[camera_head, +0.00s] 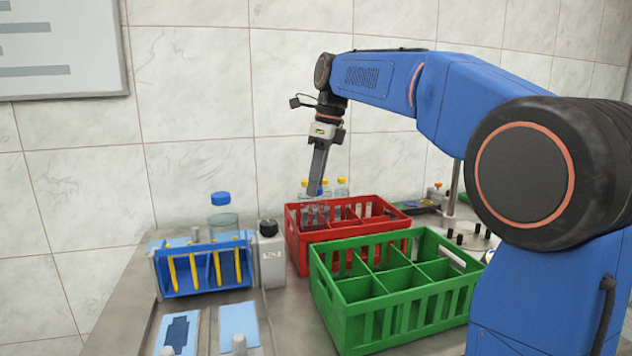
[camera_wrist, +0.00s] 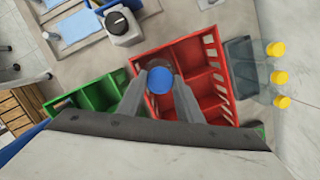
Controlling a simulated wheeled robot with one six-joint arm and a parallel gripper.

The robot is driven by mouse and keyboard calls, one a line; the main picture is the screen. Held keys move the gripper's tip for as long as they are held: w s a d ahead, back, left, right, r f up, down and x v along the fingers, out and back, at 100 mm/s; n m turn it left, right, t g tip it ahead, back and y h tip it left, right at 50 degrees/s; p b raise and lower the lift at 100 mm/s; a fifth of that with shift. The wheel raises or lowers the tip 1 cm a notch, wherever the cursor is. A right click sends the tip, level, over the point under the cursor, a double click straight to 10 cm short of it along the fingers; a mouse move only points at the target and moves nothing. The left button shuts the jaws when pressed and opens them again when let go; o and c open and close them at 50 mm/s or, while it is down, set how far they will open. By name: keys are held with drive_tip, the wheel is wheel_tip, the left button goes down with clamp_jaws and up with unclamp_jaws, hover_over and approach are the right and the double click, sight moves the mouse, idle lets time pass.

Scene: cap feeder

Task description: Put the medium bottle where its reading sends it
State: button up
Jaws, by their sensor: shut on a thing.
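My gripper (camera_head: 318,184) points down over the red crate (camera_head: 294,238) and is shut on a blue-capped bottle. The blue cap (camera_wrist: 160,79) shows between the two fingers in the wrist view. The clear body is faint in the head view, low at the crate's far left part; whether it touches the crate floor I cannot tell. The red crate also shows in the wrist view (camera_wrist: 177,49), with dividers. The green crate (camera_head: 397,318), with several compartments, stands in front of it and looks empty. I see no reading on any display.
Several yellow-capped bottles (camera_wrist: 277,77) stand beyond the red crate. A blue rack (camera_head: 198,287) with yellow bars and a larger blue-capped bottle (camera_head: 221,217) are further left.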

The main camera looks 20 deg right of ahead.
drive_tip(key=shift+f, duration=0.1)
drive_tip(key=o, duration=1)
drive_tip(key=shift+c, duration=0.2)
wheel_tip(320, 180, up, 12)
drive_tip(key=s+d, duration=0.1)
drive_tip(key=d, duration=0.1)
drive_tip(key=shift+s, duration=0.15)
